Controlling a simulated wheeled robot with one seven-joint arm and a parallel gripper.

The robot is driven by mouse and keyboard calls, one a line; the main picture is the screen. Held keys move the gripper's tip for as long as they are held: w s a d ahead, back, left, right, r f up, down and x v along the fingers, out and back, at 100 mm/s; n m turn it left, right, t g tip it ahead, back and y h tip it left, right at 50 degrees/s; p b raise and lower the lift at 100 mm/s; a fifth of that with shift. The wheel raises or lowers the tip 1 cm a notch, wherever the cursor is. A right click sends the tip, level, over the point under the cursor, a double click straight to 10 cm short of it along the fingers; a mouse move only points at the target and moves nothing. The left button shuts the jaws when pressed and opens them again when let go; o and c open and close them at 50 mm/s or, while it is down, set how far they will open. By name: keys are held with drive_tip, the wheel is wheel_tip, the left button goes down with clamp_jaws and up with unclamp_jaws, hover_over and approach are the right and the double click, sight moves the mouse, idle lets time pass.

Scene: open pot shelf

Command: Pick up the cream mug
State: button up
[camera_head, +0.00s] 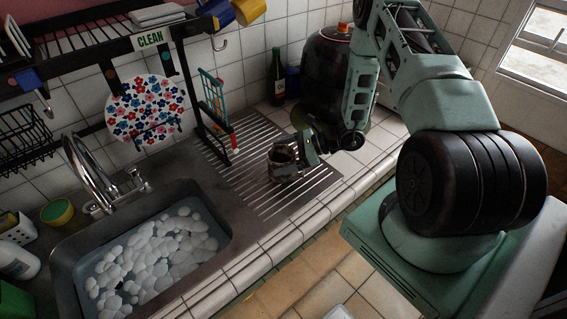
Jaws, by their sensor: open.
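A small mug (281,170), cream-brown and shadowed with a dark opening, stands upright on the ribbed metal draining board (245,195), right of the sink. I take it to be the cream mug. My gripper (297,160) reaches in from the right, low at the mug's right side, with its fingers close to the mug. The jaws are open. The fingers and the mug's right side overlap in this view, so I cannot tell whether they touch.
A sink (155,250) full of pale suds lies left, with a tap (88,170). A black rack (217,140) stands behind the mug. A floral plate (146,107) hangs on the wall side. A green bottle (276,78) and a large dark rounded container (325,65) stand behind.

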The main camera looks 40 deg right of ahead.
drive_tip(key=c, duration=1.2)
drive_tip(key=shift+r, duration=0.2)
